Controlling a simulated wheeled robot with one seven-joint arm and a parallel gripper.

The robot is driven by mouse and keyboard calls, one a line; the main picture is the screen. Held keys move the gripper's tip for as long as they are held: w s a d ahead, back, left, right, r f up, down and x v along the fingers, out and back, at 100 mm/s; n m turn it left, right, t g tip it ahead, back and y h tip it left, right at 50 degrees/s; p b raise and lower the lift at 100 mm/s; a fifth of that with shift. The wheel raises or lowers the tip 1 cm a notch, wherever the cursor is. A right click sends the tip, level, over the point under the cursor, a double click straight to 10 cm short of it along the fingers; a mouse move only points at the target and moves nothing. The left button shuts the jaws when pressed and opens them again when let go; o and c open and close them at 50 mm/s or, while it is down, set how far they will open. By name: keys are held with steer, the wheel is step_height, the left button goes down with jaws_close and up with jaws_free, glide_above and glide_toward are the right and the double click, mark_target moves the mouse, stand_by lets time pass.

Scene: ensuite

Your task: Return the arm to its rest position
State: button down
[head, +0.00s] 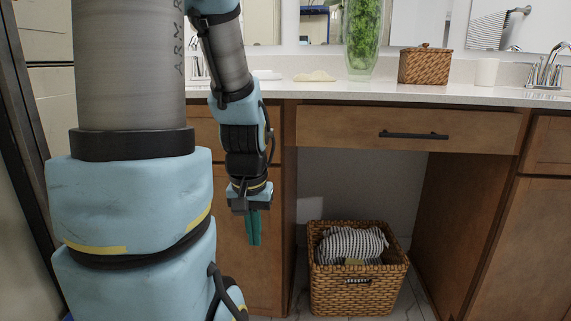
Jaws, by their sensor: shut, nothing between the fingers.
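My gripper (254,228) hangs from my arm and points down in front of the wooden vanity cabinet (226,270). Its green fingers are together with nothing between them. The gripper is below countertop height, to the left of the open space under the drawer. My arm fills much of the left of the head view and hides part of the counter and cabinet behind it.
A wicker basket (355,290) with a checked cloth (350,243) stands on the floor right of my gripper. The countertop (420,92) bears a glass vase (363,40), a lidded woven box (425,66), a white cup (486,72) and a faucet (546,70). A closed drawer (340,125) is beneath.

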step_height(320, 180, up, 33)
steer(key=p, duration=3.3)
steer(key=shift+s+r, duration=0.15)
steer(key=shift+s, duration=0.1)
steer(key=shift+a, duration=0.1)
